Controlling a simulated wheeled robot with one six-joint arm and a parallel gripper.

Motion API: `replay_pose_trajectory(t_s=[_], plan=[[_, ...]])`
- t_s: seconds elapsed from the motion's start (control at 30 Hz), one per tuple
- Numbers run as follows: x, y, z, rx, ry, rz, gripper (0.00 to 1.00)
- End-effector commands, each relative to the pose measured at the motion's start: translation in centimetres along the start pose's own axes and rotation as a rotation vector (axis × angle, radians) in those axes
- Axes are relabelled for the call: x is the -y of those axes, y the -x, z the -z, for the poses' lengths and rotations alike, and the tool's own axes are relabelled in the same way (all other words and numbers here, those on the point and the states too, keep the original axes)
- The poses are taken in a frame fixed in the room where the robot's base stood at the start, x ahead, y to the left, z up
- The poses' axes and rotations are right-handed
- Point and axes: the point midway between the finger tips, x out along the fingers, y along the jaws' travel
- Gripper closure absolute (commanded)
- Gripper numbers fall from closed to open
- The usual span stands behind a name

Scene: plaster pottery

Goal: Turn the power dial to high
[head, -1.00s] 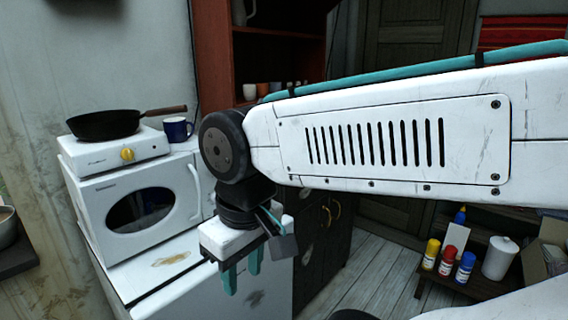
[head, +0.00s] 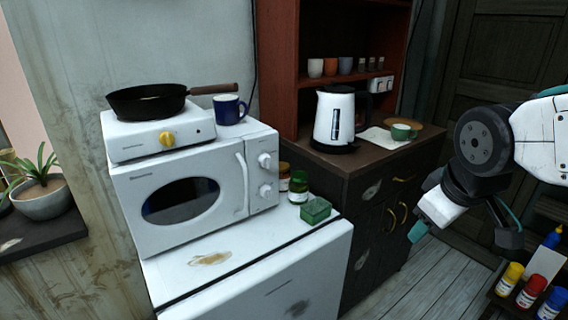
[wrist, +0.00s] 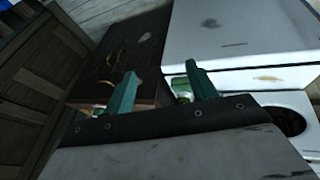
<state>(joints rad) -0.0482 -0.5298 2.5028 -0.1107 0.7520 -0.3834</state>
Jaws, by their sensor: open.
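The white microwave (head: 185,195) stands on a white cabinet. Two white dials are stacked on its right-hand panel, an upper dial (head: 264,160) and a lower dial (head: 265,191). Their markings are too small to read. A white hot plate (head: 130,138) with a yellow knob (head: 167,139) sits on top of the microwave. My gripper (head: 418,231) hangs at the right, well away from the microwave, in front of the dark cabinet. The wrist view shows its two teal fingers (wrist: 163,88) apart with nothing held between them.
A black pan (head: 147,102) sits on the hot plate, beside a blue mug (head: 229,109). Jars (head: 298,187) and a green box (head: 315,210) stand right of the microwave. A white kettle (head: 335,118) and green cup (head: 402,131) are on the dark cabinet (head: 372,190). The white cabinet top's front is clear.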

Motion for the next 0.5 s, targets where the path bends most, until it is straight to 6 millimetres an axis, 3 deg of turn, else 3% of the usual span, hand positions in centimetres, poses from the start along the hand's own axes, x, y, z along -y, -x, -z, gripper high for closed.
replay_pose_trajectory(t_s=[0.1,0.23,0.4,0.5], plan=[[-1.8,-4.1,7.3,-0.167,0.357,-0.103,0.43],[-2.0,-7.7,15.0,-0.361,0.752,-0.25,0.43],[0.9,-11.6,23.6,-0.621,1.228,-0.488,0.43],[3.7,-13.3,27.0,-0.771,1.449,-0.649,0.43]])
